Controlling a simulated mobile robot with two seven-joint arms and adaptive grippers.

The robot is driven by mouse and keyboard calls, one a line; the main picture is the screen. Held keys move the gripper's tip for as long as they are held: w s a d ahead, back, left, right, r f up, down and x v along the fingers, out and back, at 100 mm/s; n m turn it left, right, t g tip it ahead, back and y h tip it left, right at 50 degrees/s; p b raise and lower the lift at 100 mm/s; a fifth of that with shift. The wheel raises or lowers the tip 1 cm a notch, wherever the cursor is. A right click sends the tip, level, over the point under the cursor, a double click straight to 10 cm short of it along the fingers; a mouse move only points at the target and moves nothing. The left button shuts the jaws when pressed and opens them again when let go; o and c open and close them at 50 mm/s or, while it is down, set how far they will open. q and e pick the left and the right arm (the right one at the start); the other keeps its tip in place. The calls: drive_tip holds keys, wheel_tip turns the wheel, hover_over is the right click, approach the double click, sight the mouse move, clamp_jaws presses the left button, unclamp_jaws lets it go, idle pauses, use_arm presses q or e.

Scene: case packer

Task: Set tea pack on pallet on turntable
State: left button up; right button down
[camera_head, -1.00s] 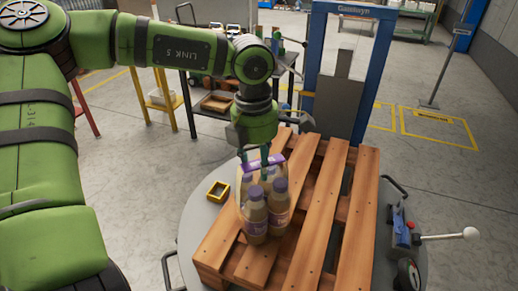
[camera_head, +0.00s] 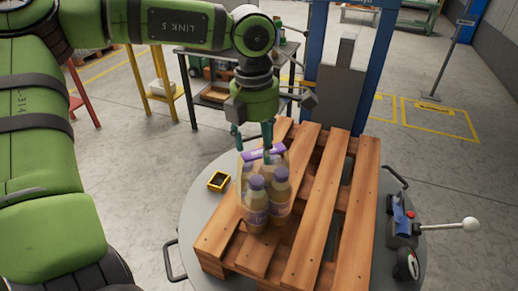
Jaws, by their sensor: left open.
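The tea pack (camera_head: 258,203), several bottles with purple caps under a purple carry strip (camera_head: 263,152), stands upright on the left part of the wooden pallet (camera_head: 325,190). The pallet lies on the round grey turntable (camera_head: 197,205). My left gripper (camera_head: 253,148) is open just above the pack. Its fingers point down on either side of the purple strip; whether they touch it I cannot tell. The strip sits on the pack's top. My right gripper is not in view.
A small yellow-edged box (camera_head: 218,181) lies on the turntable left of the pallet. A lever with a white knob (camera_head: 470,224) sticks out at the right. A blue frame (camera_head: 378,75) stands behind the pallet. The right side of the pallet is bare.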

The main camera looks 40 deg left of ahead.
use_arm(q)
wheel_tip(320, 180, up, 10)
drive_tip(key=shift+s+b, duration=0.3)
drive_tip(key=shift+b, duration=0.1)
